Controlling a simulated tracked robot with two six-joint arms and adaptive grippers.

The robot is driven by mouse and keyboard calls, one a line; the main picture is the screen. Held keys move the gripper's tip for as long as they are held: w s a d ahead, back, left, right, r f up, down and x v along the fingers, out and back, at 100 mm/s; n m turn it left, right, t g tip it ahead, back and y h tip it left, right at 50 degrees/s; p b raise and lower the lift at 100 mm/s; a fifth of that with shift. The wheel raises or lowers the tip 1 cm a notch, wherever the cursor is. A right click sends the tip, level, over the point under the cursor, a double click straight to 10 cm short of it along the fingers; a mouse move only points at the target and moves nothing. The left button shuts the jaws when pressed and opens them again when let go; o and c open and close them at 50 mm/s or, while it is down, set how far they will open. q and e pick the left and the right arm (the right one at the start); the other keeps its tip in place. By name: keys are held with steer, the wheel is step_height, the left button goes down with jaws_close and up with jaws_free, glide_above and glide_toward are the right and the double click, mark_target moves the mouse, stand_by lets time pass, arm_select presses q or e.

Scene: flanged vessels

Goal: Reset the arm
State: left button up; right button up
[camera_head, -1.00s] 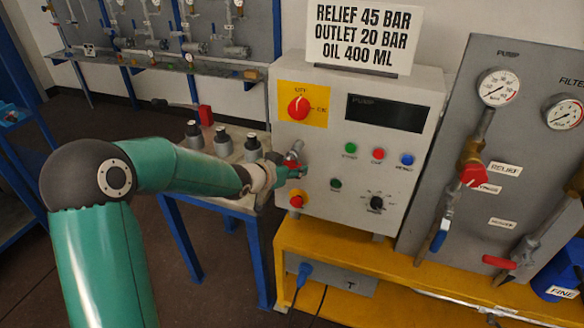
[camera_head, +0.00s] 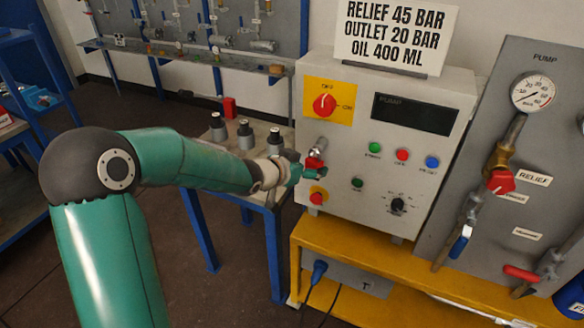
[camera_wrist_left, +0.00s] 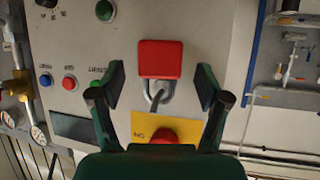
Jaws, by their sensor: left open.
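My left arm reaches in from the left in the head view, and its left gripper (camera_head: 308,173) is at the left side of the grey control box (camera_head: 455,105). In the left wrist view the two fingers stand wide apart, with nothing between the pads in their grip. A red padlock (camera_wrist_left: 160,58) with a metal shackle shows in the gap between them, on the box front. The padlock (camera_head: 315,162) is partly hidden by the gripper in the head view. My right gripper is not in view.
The box carries a red rotary switch (camera_head: 324,104) on a yellow plate, several coloured buttons and a dark display (camera_head: 412,114). It stands on a yellow bench (camera_head: 345,248). A gauge panel (camera_head: 500,130) is at right. A small blue-legged table (camera_head: 273,255) is under my forearm.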

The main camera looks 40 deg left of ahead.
arm_select(q)
steer(key=v, duration=0.9)
steer(key=s+d+f+g+h, duration=0.1)
steer(key=d+f+g+h, duration=0.15)
steer(key=d+f, duration=0.8)
steer(key=s+d+f+g+h, duration=0.2)
steer(key=d+f+g, duration=0.2)
steer(key=d+f, duration=0.7)
steer(key=s+d+f+n+g, duration=0.2)
steer(key=s+f+g, duration=0.3)
steer(key=s+f, duration=1.1)
steer(key=shift+s+d+f+g+y, duration=0.15)
steer(key=shift+s+d+g+y, duration=0.2)
steer(key=shift+d, duration=0.3)
steer(key=shift+w, duration=0.15)
